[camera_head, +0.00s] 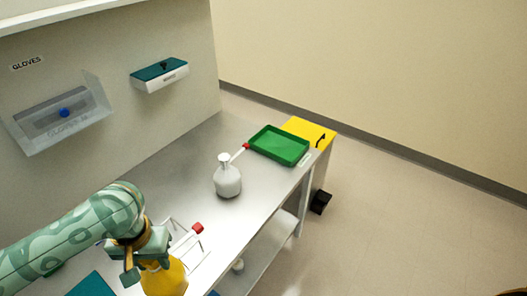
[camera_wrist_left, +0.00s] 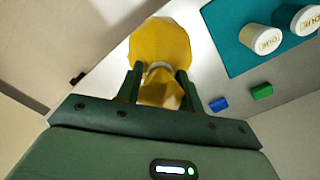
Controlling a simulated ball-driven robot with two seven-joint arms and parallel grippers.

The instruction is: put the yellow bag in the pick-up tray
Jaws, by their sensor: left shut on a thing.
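The yellow bag (camera_head: 168,281) is at the bottom of the head view, under my left gripper (camera_head: 143,262). In the left wrist view the bag (camera_wrist_left: 160,42) hangs between the two green fingers of my left gripper (camera_wrist_left: 159,80). The fingers are shut on its gathered, tied neck. The head view does not clearly show whether the bag touches the bench. A green tray (camera_head: 279,146), which looks like the pick-up tray, lies empty at the far right end of the bench. My right gripper is not in view.
A white squeeze bottle (camera_head: 228,180) with a red tip stands between my gripper and the tray. Blue (camera_wrist_left: 218,104) and green (camera_wrist_left: 262,91) blocks lie nearby.

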